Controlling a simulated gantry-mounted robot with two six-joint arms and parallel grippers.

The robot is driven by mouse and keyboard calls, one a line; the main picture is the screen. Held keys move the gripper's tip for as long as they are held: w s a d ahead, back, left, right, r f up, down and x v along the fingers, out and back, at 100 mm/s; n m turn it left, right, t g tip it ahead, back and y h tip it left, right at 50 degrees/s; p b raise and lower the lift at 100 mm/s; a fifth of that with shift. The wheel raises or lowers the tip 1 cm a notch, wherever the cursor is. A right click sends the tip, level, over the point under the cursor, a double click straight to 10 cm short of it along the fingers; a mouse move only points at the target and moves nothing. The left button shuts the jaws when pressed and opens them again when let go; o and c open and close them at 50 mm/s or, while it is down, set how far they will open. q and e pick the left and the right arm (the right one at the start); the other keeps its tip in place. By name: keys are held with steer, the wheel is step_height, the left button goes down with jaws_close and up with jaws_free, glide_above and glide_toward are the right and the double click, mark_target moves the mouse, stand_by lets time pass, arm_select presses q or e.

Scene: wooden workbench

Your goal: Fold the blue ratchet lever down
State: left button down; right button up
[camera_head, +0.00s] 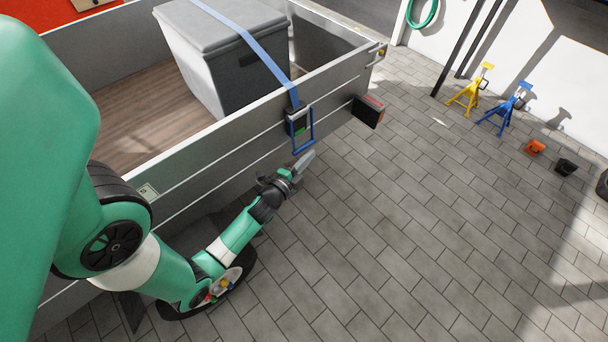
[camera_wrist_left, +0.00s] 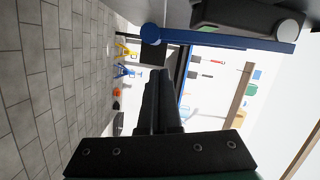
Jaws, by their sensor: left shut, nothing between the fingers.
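The blue ratchet lever (camera_head: 313,128) is a rectangular blue frame on a dark ratchet body (camera_head: 297,118) at the outer side wall of the trailer (camera_head: 240,130). A blue strap (camera_head: 250,40) runs from the ratchet over the grey box. My left gripper (camera_head: 308,158) is shut and empty, just below the lever's lower end in the head view. In the left wrist view the lever's blue bars (camera_wrist_left: 225,39) lie above and right of the shut fingertips (camera_wrist_left: 158,76). I cannot tell whether they touch. My right gripper is not in view.
A lidded grey box (camera_head: 200,60) stands on the trailer's wooden floor (camera_head: 130,115). A dark tail-light unit (camera_head: 368,111) sticks out right of the ratchet. Yellow (camera_head: 464,95) and blue (camera_head: 500,112) stands are far off. The paved floor (camera_head: 430,210) beside the trailer is clear.

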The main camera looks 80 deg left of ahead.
arm_select(q)
steer(key=d+b+v, duration=0.1)
steer(key=b+v, duration=0.1)
steer(key=v, duration=0.8)
steer(key=shift+w+r, duration=0.2)
steer(key=shift+w, duration=0.1)
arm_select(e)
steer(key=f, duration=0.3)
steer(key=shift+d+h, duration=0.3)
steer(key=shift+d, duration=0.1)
